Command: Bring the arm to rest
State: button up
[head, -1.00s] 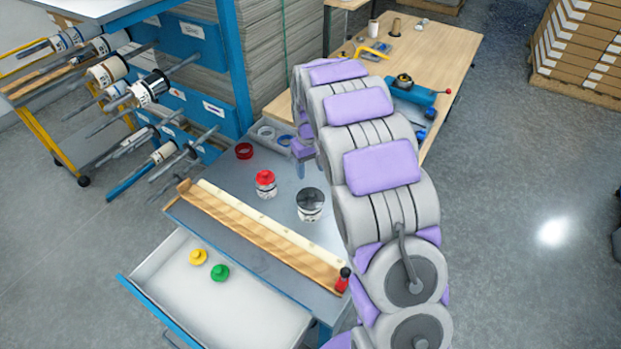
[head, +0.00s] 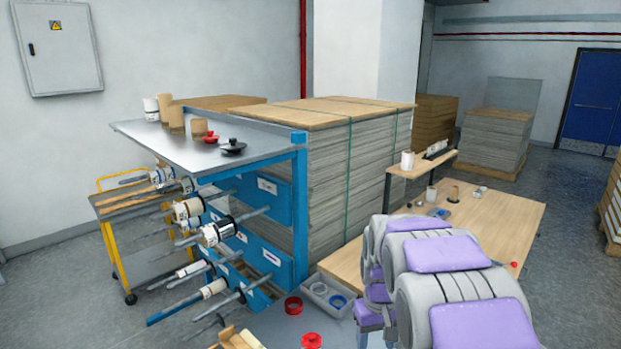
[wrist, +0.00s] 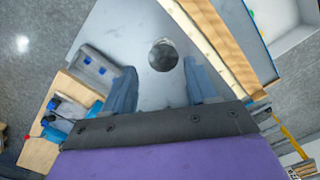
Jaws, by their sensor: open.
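My arm, in grey segments with purple pads, shows at the lower right of the head view, bent over the bench with its end pointing down. My gripper (wrist: 158,66) is open and empty in the wrist view, with its two blue-grey fingers apart. A dark round-topped piece (wrist: 163,55) stands on the grey bench top (wrist: 120,35) and appears between the fingertips, apart from both. In the head view the gripper is mostly cut off by the bottom edge.
A red ring (head: 293,305) and a red-topped piece (head: 311,341) are on the bench beside a grey tray (head: 325,298). A blue rack (head: 298,215) with rods stands left. A wooden table (head: 500,225) is behind my arm. A wooden strip (wrist: 210,35) lies right of the fingers.

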jog(key=s+r+m+g, duration=0.1)
jog(key=s+r+m, duration=0.1)
jog(key=s, duration=3.2)
jog(key=shift+a+r, duration=0.3)
jog(key=shift+r, duration=0.4)
